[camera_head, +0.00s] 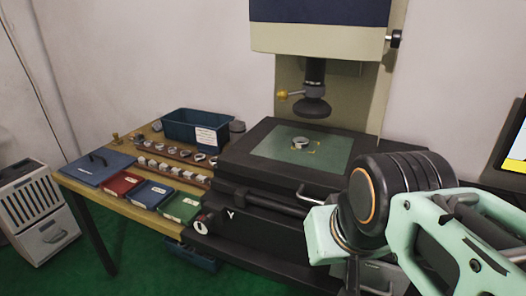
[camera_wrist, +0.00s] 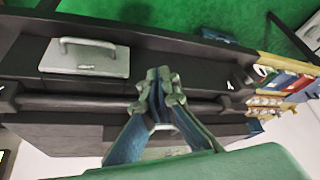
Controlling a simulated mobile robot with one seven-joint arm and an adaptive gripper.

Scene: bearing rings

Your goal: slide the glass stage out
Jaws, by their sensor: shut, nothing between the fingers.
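The glass stage (camera_head: 272,146) is a greenish pane set in the black top of the measuring machine. A small metal ring (camera_head: 300,143) lies on it, under the lens. A pale metal bar handle (camera_head: 318,192) is on the machine's front, just left of my wrist. My gripper is mostly hidden behind my wrist in the head view. In the wrist view my gripper (camera_wrist: 158,78) is shut and empty, its fingertips together in front of the machine's dark front. A grey plate with a handle (camera_wrist: 88,60) shows to the left of the fingers there, apart from them.
A wooden table on the left holds a blue bin (camera_head: 192,128), a red tray (camera_head: 120,184), a blue tray (camera_head: 151,193), a green tray (camera_head: 180,208) and several small rings and blocks. A dark rod (camera_head: 262,200) runs along the machine's front. Green floor is open before the table.

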